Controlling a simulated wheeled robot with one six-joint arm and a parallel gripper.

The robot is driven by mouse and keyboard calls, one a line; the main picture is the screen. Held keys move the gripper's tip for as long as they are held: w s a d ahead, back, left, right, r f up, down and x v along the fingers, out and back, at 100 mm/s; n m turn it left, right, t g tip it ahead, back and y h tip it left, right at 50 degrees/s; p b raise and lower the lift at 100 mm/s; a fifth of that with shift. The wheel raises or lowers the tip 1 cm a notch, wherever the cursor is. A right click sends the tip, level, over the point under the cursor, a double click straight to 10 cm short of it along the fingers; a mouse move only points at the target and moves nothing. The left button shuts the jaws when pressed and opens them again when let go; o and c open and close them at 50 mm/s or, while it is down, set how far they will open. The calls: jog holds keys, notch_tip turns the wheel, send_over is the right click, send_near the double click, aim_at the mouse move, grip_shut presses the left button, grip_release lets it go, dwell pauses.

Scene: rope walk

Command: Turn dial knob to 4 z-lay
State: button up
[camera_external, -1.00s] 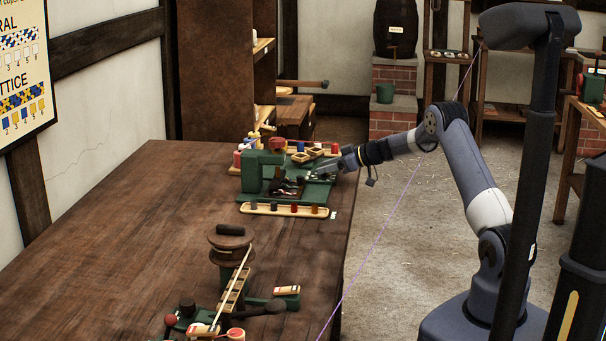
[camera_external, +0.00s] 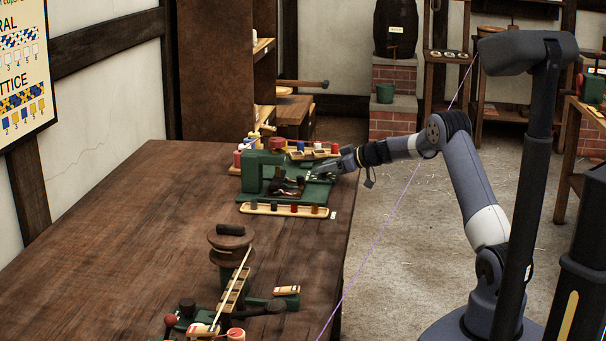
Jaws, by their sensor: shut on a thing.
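A green machine (camera_external: 251,171) stands on the wooden table towards its far end, with dark and metal parts on its bed. My gripper (camera_external: 310,176) reaches in from the right, low over the bed of this machine. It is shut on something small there. The held part is too small and too covered by the fingers to make out, and I cannot tell whether it is the dial knob. No dial marking or number can be read in this view.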

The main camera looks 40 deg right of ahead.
jog(key=shift+s+a+f+m+t+h+b, duration=0.15)
jog(key=shift+m+h+b, duration=0.25)
jog(key=shift+b, duration=0.85)
jog(key=shift+w+d+f+m+t+h+b, duration=0.1)
jog(key=shift+m+t+h+b, duration=0.25)
jog(key=shift+b, duration=0.9)
jog(key=shift+a+r+m+h+b, duration=0.1)
jog(key=shift+r+m+h+b, duration=0.1)
jog(key=shift+m+h+b, duration=0.4)
jog(key=shift+n, duration=0.25)
jog(key=o, duration=1)
jog(key=shift+c, duration=0.2)
jog(key=shift+s+r, duration=0.1)
jog(key=b+v, duration=0.1)
jog(key=v, duration=0.9)
jog(key=shift+s+d+b, duration=0.25)
jog(key=shift+s+b, duration=0.1)
jog(key=shift+w, duration=0.1)
